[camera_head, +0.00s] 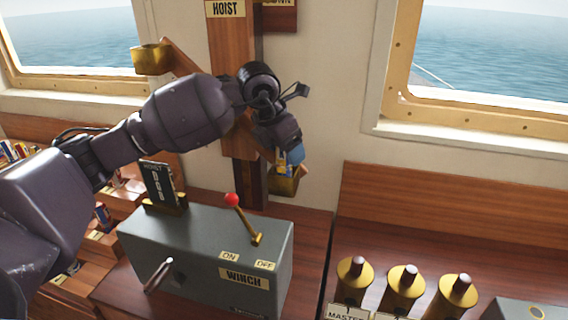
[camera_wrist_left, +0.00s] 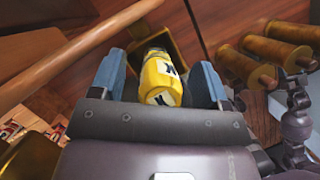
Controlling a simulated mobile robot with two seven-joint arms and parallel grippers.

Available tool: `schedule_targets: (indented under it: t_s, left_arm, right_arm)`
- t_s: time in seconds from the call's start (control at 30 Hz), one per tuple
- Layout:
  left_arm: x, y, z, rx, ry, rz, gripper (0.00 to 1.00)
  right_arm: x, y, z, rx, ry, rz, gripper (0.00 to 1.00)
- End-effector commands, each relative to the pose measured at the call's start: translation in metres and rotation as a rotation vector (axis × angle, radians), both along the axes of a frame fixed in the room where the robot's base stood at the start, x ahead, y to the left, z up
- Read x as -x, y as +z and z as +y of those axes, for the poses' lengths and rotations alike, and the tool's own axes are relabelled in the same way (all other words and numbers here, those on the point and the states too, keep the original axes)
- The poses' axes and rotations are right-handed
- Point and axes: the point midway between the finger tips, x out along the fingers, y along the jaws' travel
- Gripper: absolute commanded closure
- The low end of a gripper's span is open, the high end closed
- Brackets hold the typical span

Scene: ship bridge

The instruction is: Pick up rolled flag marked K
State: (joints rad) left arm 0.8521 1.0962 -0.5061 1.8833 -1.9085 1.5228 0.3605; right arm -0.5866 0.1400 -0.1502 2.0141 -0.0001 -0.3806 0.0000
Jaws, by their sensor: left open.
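The rolled flag marked K (camera_wrist_left: 160,80) is yellow with a dark letter on a pale patch. The gripper is open. In the head view my left gripper (camera_head: 291,156) points down over a small brass cup (camera_head: 285,187) on the post, and mostly hides the flag. The cup also shows behind the flag in the left wrist view (camera_wrist_left: 182,42).
A grey winch box (camera_head: 200,250) with a red-knobbed lever (camera_head: 240,215) stands just below. A wooden post (camera_head: 228,50) carries another brass cup (camera_head: 152,58) at upper left. Several brass cylinders (camera_head: 404,288) stand at lower right. Flag pigeonholes (camera_head: 100,220) are at left.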

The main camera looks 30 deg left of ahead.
Motion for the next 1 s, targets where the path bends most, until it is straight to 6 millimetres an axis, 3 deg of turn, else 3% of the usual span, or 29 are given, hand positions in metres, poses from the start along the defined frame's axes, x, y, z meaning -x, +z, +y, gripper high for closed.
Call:
schedule_targets:
  t_s: [0.07, 0.43, 0.77, 1.0]
  left_arm:
    - [0.000, 0.001, 0.000, 0.000, 0.000, 0.000, 0.31]
    - [0.000, 0.001, 0.000, 0.000, 0.000, 0.000, 0.86]
    - [0.000, 0.007, 0.000, 0.001, 0.000, -0.002, 0.86]
    - [-0.001, 0.047, 0.000, 0.000, -0.001, -0.007, 0.86]
  right_arm:
    - [0.000, 0.000, 0.000, -0.001, -0.001, 0.000, 0.31]
    - [0.001, 0.000, 0.000, 0.001, 0.000, 0.001, 0.31]
    - [0.001, 0.001, -0.002, 0.006, 0.004, 0.002, 0.31]
    - [0.001, 0.003, -0.002, 0.007, 0.004, -0.002, 0.31]
